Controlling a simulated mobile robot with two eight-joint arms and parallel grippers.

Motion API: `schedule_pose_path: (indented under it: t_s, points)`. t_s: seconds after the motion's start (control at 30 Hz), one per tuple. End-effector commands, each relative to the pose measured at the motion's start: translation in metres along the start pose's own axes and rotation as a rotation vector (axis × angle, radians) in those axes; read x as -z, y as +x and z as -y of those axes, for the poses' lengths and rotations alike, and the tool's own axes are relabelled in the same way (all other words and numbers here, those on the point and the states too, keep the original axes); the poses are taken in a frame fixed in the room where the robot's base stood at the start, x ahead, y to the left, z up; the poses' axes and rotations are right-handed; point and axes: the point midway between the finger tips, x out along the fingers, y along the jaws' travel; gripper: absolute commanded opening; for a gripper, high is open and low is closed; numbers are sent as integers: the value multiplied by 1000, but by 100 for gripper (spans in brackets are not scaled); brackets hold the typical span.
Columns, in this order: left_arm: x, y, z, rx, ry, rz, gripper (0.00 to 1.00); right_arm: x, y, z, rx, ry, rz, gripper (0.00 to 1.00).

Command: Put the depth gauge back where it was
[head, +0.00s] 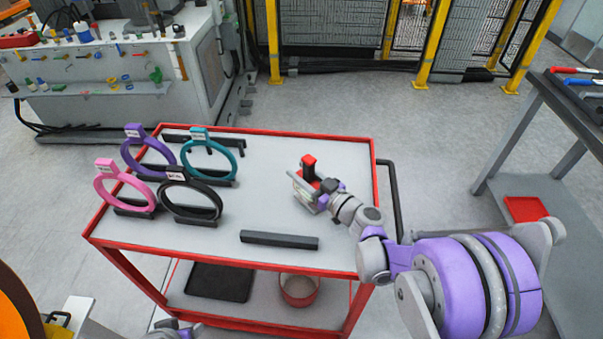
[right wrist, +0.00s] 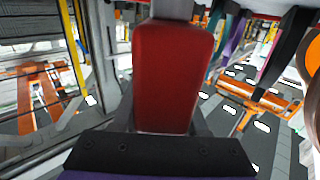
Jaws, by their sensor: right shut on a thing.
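A red-topped thing (head: 309,162) with a dark body, which I take to be the depth gauge, is in my right gripper (head: 318,191) over the right part of the cart top. In the right wrist view its red block (right wrist: 174,75) fills the middle, close to the camera, and hides what is behind it. My right gripper is shut on it; I cannot tell whether it touches the cart top. A small part of my left arm's end (head: 176,330) shows at the bottom edge; its jaws cannot be made out.
The red-rimmed cart (head: 345,155) carries pink (head: 100,188), purple (head: 126,160), teal (head: 206,134) and black (head: 163,200) rings in dark stands at left. A black bar (head: 279,240) lies near the front. The cart top's middle is clear. A grey bench (head: 570,110) stands at right.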

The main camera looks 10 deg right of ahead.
Motion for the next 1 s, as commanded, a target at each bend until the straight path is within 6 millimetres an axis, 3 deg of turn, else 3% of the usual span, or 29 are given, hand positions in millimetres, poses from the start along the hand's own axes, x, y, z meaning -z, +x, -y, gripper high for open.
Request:
schedule_pose_path:
  t_s: [0.27, 0.3, 0.47, 0.8, 1.0]
  points:
    - [-1, 2, 0, 0, 0, 1, 50, -2, 0, 0, 0, 1, 0, 0]
    - [-2, 2, 0, 0, 0, 1, 50, -3, 0, 0, 0, 0, 0, 44]
    - [-1, 1, 0, 0, 0, 1, 50, -2, 0, 0, 0, 0, 0, 72]
    - [1, -2, 0, 0, 0, -1, 50, 3, 0, 0, 0, 0, -1, 72]
    - [-2, 2, 0, 0, 0, 1, 50, 1, -30, -1, -4, 0, 1, 72]
